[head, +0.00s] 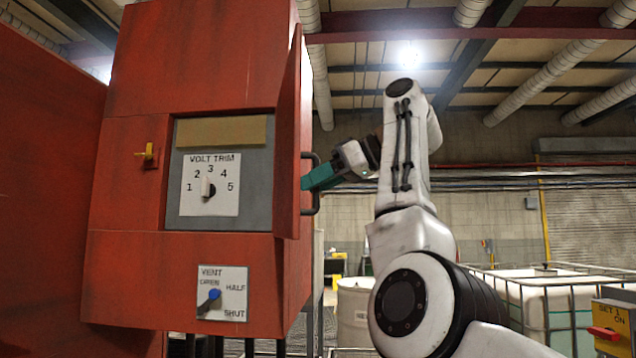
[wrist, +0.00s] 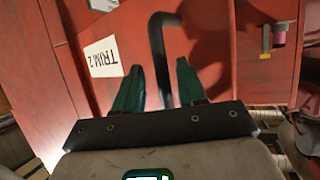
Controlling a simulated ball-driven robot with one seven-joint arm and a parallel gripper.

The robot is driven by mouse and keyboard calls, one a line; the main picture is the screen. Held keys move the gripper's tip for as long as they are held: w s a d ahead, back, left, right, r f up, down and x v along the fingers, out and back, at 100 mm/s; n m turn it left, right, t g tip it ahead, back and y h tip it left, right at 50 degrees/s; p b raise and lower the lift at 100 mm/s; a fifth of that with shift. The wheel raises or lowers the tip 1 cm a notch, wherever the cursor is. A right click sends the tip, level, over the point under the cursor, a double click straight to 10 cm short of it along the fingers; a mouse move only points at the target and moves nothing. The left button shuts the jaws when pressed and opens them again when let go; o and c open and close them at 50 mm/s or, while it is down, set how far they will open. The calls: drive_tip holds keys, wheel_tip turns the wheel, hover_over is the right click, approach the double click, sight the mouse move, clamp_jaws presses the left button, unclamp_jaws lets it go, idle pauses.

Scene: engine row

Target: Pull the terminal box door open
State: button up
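The red terminal box (head: 200,60) stands at the left in the head view. Its door (head: 288,140) is swung out on the right side, seen nearly edge-on, so the grey inner panel (head: 255,190) with the VOLT TRIM dial shows. The black bar handle (head: 313,157) is on the door's outer face. My gripper (head: 315,177) reaches it from the right. In the wrist view the handle (wrist: 158,45) passes between my gripper's teal fingers (wrist: 160,68), with a visible gap on both sides. The fingers are open around it. A "TRIM 2" label (wrist: 102,57) is on the door face.
A yellow latch (head: 148,154) sits left of the opening. A VENT selector plate (head: 222,294) is below it. A white drum (head: 354,310) and caged tanks (head: 560,300) stand at the right, and a yellow switch box (head: 612,322) is at the right edge.

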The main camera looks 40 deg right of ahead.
drive_tip(key=b+v, duration=0.3)
drive_tip(key=v, duration=0.7)
drive_tip(key=shift+s+d+r, duration=0.2)
drive_tip(key=shift+s, duration=0.05)
drive_tip(key=shift+f, duration=0.1)
